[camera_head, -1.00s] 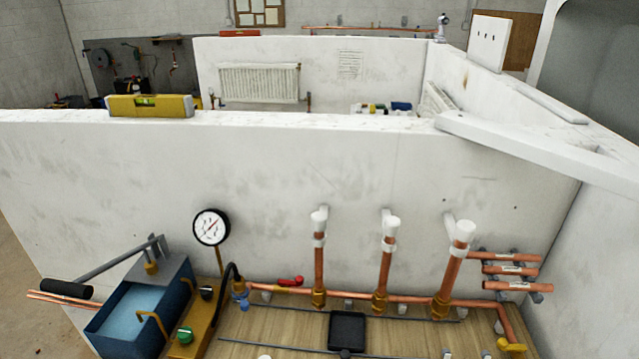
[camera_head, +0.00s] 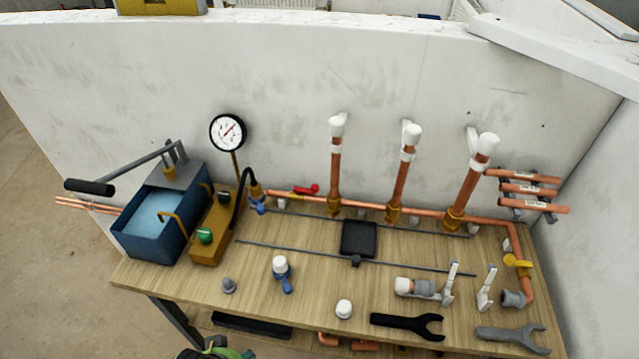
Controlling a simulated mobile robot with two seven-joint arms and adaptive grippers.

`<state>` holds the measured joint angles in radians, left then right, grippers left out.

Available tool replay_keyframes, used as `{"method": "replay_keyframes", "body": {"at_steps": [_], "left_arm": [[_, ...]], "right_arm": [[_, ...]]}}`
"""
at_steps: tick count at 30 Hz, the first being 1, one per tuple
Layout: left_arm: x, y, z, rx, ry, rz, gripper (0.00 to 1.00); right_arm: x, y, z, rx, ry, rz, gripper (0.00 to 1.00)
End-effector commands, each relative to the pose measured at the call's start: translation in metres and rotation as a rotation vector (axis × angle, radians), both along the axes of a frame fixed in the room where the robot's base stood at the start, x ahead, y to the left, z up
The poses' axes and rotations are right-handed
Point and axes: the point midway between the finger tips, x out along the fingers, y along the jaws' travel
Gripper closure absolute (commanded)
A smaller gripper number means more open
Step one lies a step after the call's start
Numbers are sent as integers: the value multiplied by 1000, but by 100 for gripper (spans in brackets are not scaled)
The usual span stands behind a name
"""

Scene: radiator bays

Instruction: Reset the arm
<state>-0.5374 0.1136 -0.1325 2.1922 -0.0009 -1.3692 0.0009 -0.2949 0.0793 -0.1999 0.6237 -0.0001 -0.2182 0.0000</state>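Neither of my arms shows in the head view, and both grippers are out of sight. The wooden workbench (camera_head: 330,262) stands against the white wall. On it are a blue water tank (camera_head: 135,240) with a black-handled lever, a yellow-brown valve block (camera_head: 212,235) and a round pressure gauge (camera_head: 228,131). A copper pipe (camera_head: 300,200) runs along the back, with three white-capped upright copper pipes (camera_head: 335,165) rising from it.
A black wrench (camera_head: 400,322) and a grey wrench (camera_head: 510,337) lie at the front right. A black square tray (camera_head: 359,238) sits mid-bench. A white wall (camera_head: 600,170) closes the right side.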

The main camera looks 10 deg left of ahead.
Motion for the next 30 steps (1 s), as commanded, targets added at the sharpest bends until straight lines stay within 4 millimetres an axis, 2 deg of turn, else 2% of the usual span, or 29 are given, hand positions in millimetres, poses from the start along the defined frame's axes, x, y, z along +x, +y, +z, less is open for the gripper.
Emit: {"method": "replay_keyframes", "body": {"at_steps": [1, 5, 8, 12, 14, 18, 21, 24, 27, 30], "left_arm": [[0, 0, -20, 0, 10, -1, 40], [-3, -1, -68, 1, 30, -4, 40], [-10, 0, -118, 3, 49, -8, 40], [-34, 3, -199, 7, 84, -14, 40], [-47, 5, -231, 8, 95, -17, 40], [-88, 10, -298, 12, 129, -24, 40], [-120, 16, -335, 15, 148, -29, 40], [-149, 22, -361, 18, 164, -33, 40], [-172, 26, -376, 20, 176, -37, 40], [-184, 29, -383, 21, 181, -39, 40]], "right_arm": [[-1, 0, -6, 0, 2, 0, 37], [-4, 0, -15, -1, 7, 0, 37], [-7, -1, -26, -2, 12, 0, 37], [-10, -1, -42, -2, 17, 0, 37], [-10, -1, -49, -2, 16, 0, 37], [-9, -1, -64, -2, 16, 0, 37], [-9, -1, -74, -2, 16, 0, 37], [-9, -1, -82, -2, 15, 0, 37], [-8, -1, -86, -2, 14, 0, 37], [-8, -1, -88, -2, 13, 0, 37]]}}
